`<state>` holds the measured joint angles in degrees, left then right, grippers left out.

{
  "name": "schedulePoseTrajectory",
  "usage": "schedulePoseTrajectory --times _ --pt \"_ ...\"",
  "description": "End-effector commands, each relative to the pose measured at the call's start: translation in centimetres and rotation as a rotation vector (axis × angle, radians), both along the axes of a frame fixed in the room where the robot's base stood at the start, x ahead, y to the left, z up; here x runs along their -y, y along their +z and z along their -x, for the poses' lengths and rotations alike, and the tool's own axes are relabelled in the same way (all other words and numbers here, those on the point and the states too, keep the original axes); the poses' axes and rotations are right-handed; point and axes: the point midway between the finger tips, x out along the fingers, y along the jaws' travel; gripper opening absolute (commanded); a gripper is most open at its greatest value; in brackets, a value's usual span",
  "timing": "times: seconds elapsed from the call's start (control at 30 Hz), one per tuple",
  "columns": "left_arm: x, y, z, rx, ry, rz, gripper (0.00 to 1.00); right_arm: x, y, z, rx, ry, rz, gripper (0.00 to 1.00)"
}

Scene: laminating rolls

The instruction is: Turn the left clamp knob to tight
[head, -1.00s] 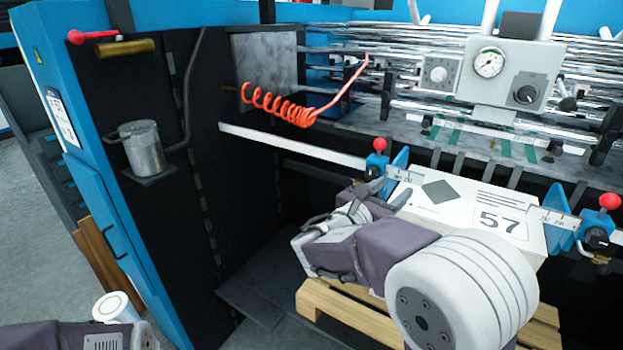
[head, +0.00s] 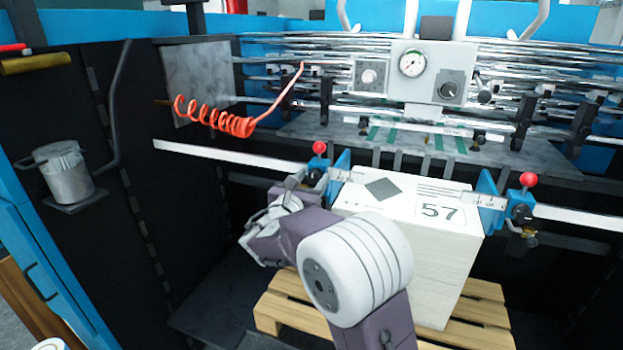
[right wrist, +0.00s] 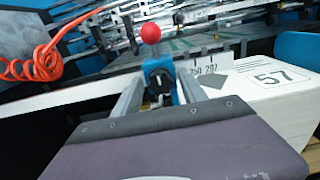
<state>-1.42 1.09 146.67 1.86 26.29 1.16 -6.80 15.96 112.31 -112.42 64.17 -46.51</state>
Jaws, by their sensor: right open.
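The left clamp is a blue block with a red ball (head: 319,147) on top, on the white ruled bar at the left of the paper stack. Its black knob (right wrist: 159,81) faces the right wrist camera and has a pale mark; I cannot read its setting. My right gripper (head: 305,180) reaches the left clamp from the front and partly hides the knob in the head view. In the right wrist view its fingers (right wrist: 160,88) are open, one on each side of the knob; whether they touch it I cannot tell. My left gripper is out of view.
The white stack marked 57 (head: 440,211) stands on a wooden pallet (head: 275,312), right of the gripper. The right clamp (head: 522,214) has its own red ball. A coiled orange hose (head: 215,120) hangs behind at left. A metal can (head: 64,172) sits on a side bracket.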

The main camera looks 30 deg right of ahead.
Motion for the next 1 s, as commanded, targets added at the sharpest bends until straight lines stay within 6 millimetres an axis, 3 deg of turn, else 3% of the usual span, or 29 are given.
schedulePoseTrajectory --times 0.23,0.4,0.43,0.77,1.0 --pt "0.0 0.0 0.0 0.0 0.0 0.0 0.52 0.1 0.0 -0.1 0.0 0.0 0.0 0.5" --pt "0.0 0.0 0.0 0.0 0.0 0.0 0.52 0.1 0.0 -0.1 0.0 0.001 0.0 0.02" --pt "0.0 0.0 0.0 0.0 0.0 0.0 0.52 0.1 0.0 -0.1 0.0 0.0 0.0 0.0" --pt "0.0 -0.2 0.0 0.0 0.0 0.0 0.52 0.1 0.0 -0.1 0.006 0.0 -0.004 0.0" --pt "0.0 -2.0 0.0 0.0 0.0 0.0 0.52 0.1 -0.4 -0.1 0.07 0.0 -0.054 0.0"
